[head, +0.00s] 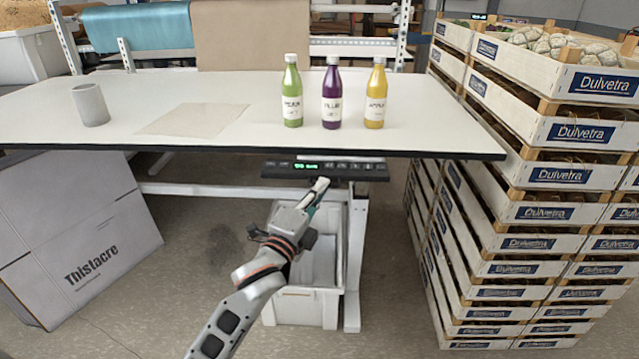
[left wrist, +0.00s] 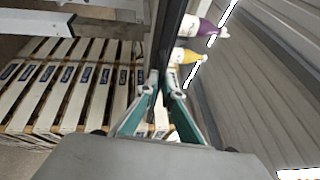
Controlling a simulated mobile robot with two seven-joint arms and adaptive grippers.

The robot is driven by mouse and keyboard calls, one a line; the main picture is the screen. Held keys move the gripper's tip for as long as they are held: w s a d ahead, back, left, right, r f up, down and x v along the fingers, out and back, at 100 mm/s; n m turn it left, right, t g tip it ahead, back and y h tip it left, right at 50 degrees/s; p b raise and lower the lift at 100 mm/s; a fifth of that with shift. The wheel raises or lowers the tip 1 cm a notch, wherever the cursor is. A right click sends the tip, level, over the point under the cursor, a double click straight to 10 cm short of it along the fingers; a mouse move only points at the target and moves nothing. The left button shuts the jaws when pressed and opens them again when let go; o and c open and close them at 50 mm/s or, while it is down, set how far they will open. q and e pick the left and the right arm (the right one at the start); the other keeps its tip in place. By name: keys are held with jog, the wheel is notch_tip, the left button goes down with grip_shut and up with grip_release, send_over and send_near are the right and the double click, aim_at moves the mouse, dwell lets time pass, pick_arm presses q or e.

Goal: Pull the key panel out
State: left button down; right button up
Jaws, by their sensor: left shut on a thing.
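The key panel (head: 345,170) is a slim dark unit with a green lit display and a row of keys. It sits just under the front edge of the white table (head: 420,112). My left gripper (head: 321,187) reaches up from below to the panel's front edge and is shut on it. In the left wrist view, the fingertips of my left gripper (left wrist: 161,86) close at the end of a long dark strip. I cannot tell there where the panel ends and the table edge begins. My right gripper is in neither view.
Green (head: 292,95), purple (head: 332,95) and yellow (head: 376,95) bottles stand above the panel. A grey cup (head: 90,106) and brown sheet (head: 193,120) are at left. A white bin (head: 308,306) stands below. Stacked crates (head: 520,215) crowd the right; a large box (head: 75,235) the left.

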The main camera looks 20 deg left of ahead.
pick_arm(q)
jog(key=shift+w, duration=0.1)
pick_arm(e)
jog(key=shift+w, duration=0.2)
pick_arm(q)
jog(key=c, duration=2.2)
grip_release()
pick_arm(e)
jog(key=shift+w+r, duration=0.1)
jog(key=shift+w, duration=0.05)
pick_arm(q)
jog(key=s, duration=0.4)
jog(key=s+a+f, duration=0.1)
jog(key=s, duration=0.3)
jog(key=s+f, duration=0.1)
jog(key=s, duration=0.2)
jog(key=shift+s+a, duration=0.25)
jog(key=shift+s, duration=0.15)
